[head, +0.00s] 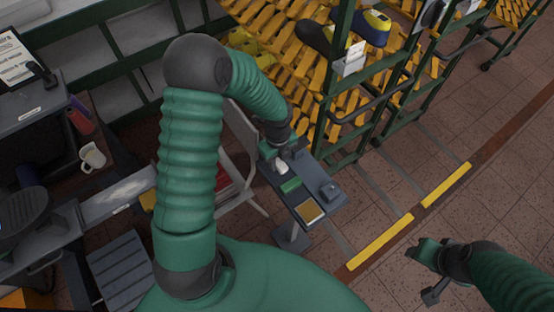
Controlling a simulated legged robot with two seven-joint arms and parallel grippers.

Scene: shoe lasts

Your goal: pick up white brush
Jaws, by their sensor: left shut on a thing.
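The white brush (281,168) shows as a small pale shape at the far end of a narrow grey stand (333,207). My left gripper (283,157) reaches down over that end and is shut on the brush. The gripper and wrist partly cover the brush, so its full shape is hidden. I cannot tell whether it still touches the stand. My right gripper (428,272) hangs over the tiled floor at the lower right, away from the stand. Nothing shows in it, and its jaw opening is unclear.
On the stand are a green block (290,185), a yellow-topped box (309,210) and a dark grey item (330,191). A green-framed rack (333,100) with yellow slats and shoes stands close behind. A white mug (92,156) is at left. Floor at right is open.

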